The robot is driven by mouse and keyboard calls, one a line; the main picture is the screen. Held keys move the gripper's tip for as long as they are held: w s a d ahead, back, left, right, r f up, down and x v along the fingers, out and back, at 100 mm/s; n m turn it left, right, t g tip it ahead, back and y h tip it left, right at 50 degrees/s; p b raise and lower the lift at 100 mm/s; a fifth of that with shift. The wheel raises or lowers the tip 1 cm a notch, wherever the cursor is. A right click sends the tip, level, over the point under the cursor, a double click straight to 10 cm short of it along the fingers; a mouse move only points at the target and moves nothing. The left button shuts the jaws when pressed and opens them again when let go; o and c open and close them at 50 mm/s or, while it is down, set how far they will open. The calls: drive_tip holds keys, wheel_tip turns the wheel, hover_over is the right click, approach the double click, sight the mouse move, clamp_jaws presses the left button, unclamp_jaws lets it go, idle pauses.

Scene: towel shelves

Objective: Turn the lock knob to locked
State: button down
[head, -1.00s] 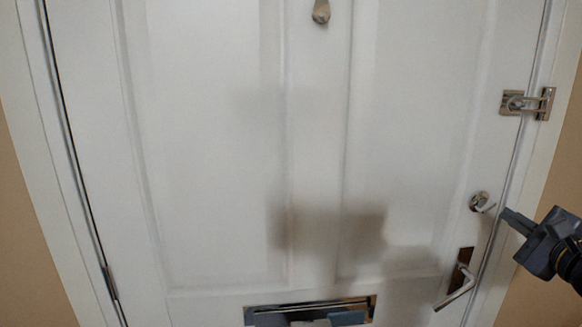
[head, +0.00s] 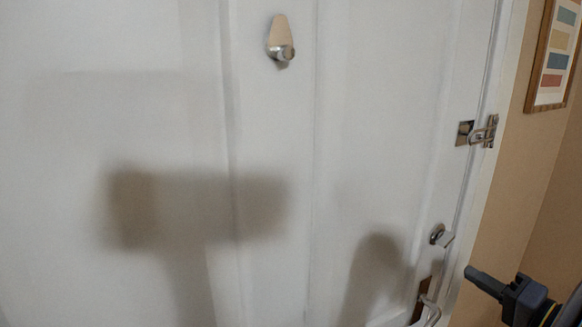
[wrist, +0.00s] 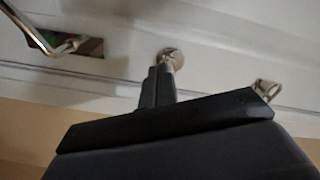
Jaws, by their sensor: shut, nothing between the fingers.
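The lock knob (head: 441,236) is a small silver thumb-turn on a round plate near the right edge of the white door (head: 380,120). It sits above the lever handle (head: 428,309). My gripper (head: 470,272) is shut and empty, to the right of and a little below the knob in the head view, apart from it there. In the wrist view the shut fingers (wrist: 157,72) point at the knob (wrist: 171,58) and overlap its lower part. I cannot tell from that view whether they touch it.
A silver swing-bar latch (head: 476,132) is mounted higher on the door edge and frame. A silver fitting (head: 280,42) is at the door's upper middle. A framed picture (head: 553,55) hangs on the tan wall at right. The lever handle (wrist: 66,46) juts out near the fingers.

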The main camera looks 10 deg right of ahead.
sight(445, 239)
drive_tip(key=x, duration=0.5)
drive_tip(key=shift+w+a+r, duration=0.1)
drive_tip(key=shift+w+a, duration=0.25)
drive_tip(key=shift+s+a, duration=0.1)
idle(0.3)
drive_tip(key=shift+w, duration=0.25)
drive_tip(key=shift+w+d+r, duration=0.15)
drive_tip(key=shift+w+d, duration=0.25)
drive_tip(key=shift+r, duration=0.1)
